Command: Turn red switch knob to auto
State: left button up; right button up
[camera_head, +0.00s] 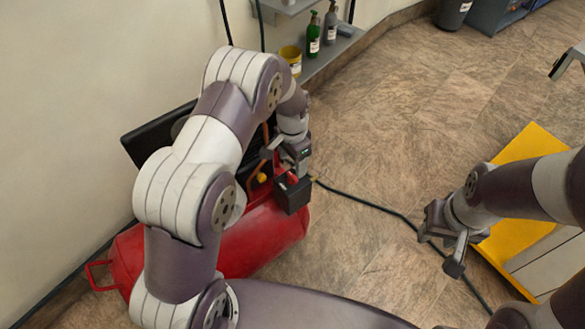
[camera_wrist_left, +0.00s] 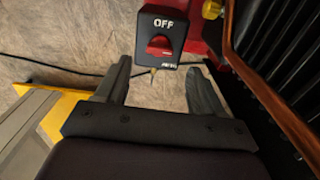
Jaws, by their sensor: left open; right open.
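The red switch knob (camera_wrist_left: 160,47) is on a black switch box (camera_wrist_left: 143,24) in the left wrist view. White letters "OFF" are above the knob, and a smaller label below it is too small to read surely. My right gripper (camera_head: 445,240) is open and empty, off to the right over the floor.
A dark cable (camera_head: 375,204) runs from near the box across the floor. A yellow and grey object (camera_head: 520,235) stands on the right under my right arm. A shelf with bottles (camera_head: 314,35) and a yellow tub (camera_head: 291,58) is at the wall. Black slatted parts (camera_wrist_left: 290,50) are close on the right.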

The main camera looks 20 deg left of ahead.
aim_at(293, 175)
pick_arm(q)
notch_tip(293, 175, up, 7)
dwell(0.6)
jog(key=s+a+r+n, duration=0.1)
jog(key=s+r+n, duration=0.2)
jog(key=s, duration=0.4)
jog(key=s+a+r+n+t, duration=0.1)
jog(key=s+r+n, duration=0.1)
jog(key=s, duration=0.5)
jog(key=s+a+r+n, duration=0.1)
jog(key=s+r+n, duration=0.2)
jog(key=s, duration=0.4)
notch_tip(293, 175, up, 13)
jog(key=w+p, duration=0.1)
jog(key=p, duration=1.2)
jog(key=shift+a, duration=0.25)
jog(key=shift+w+f, duration=0.1)
